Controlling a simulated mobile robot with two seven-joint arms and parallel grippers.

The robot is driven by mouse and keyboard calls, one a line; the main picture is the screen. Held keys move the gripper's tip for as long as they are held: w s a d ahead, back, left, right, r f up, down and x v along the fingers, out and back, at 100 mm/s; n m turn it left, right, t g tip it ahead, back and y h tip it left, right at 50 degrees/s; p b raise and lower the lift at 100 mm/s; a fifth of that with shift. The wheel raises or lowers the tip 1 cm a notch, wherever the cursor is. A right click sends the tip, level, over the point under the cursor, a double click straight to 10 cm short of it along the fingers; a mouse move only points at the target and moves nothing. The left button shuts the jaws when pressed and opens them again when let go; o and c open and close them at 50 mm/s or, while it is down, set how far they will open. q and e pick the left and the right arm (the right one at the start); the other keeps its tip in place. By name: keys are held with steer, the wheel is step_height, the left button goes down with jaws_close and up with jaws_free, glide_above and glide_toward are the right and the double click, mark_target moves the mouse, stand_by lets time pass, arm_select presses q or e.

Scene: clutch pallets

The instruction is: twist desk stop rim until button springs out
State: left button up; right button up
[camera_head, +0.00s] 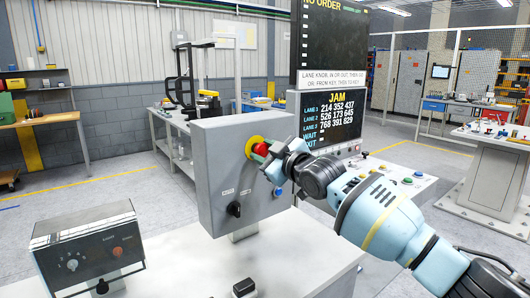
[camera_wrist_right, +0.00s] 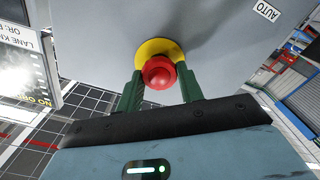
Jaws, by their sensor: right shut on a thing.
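The red stop button (camera_head: 261,149) with its yellow collar (camera_head: 254,142) sits on the front of an upright grey box (camera_head: 220,185). In the right wrist view the red button (camera_wrist_right: 159,73) is in front of the yellow collar (camera_wrist_right: 158,46). My right gripper (camera_head: 275,156) reaches it from the right in the head view. In the right wrist view the green fingers of my right gripper (camera_wrist_right: 161,88) stand on either side of the button, shut on it. Part of the button's rim is hidden by the fingers. My left gripper is not in view.
A black selector knob (camera_head: 234,209) is lower on the same box. A smaller control box (camera_head: 88,250) stands at the front left. A console with coloured buttons (camera_head: 408,180) is behind my right arm. A screen (camera_head: 327,115) reads JAM.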

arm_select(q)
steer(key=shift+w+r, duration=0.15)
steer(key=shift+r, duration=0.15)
arm_select(e)
steer(key=m, duration=0.5)
steer(key=shift+d, duration=0.1)
stand_by(0.3)
steer(key=o, duration=1)
steer(key=shift+s+d+r+p, duration=0.1)
steer(key=shift+s+d+p, duration=0.2)
steer(key=shift+s+p, duration=0.1)
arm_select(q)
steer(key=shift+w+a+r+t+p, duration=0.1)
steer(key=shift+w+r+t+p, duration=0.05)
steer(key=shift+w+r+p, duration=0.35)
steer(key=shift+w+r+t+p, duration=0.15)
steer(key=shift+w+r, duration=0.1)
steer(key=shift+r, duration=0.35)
arm_select(e)
steer(key=v, duration=0.6)
steer(key=shift+s+d, duration=0.2)
steer(key=shift+s, duration=0.1)
